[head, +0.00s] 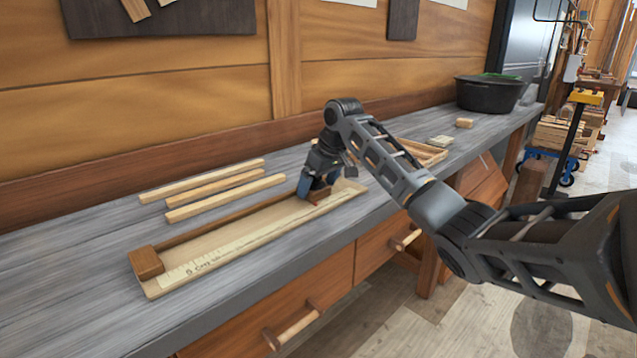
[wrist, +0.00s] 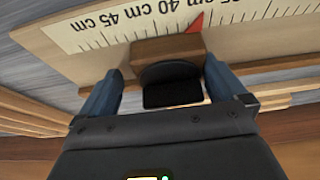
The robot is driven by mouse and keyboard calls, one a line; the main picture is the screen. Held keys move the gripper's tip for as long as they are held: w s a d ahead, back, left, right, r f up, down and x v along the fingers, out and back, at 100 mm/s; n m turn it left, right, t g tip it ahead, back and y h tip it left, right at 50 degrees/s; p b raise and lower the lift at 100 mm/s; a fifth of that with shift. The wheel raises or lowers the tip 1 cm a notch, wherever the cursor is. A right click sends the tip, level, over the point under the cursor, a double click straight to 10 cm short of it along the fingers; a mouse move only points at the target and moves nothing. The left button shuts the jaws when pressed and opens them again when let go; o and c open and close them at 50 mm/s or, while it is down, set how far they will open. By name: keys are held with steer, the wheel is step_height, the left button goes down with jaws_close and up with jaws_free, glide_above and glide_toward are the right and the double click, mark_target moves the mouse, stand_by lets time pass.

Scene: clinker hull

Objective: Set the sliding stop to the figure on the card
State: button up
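The sliding stop (head: 318,196), a brown wooden block, sits near the far right end of a pale measuring board (head: 240,238). In the wrist view, the stop (wrist: 143,50) has a dark knob (wrist: 170,85) and a red pointer (wrist: 195,23). The pointer lies by the scale (wrist: 90,27), between the 40 cm and 35 cm labels, which read upside down. My gripper (head: 315,187) is down at the stop. In the wrist view, my gripper's fingers (wrist: 162,88) stand open on either side of the block, with a gap showing at the left. No readable card figure is in view.
A brown end block (head: 146,263) stands at the board's near left end. Several loose pale strips (head: 215,190) lie behind the board. A shallow wooden tray (head: 425,153), a small pale stack (head: 441,141) and a black tub (head: 490,93) are farther right. The bench's left is clear.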

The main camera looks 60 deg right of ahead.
steer(key=shift+f, duration=0.25)
steer(key=v, duration=0.8)
steer(key=shift+w+r, duration=0.1)
steer(key=shift+r, duration=0.1)
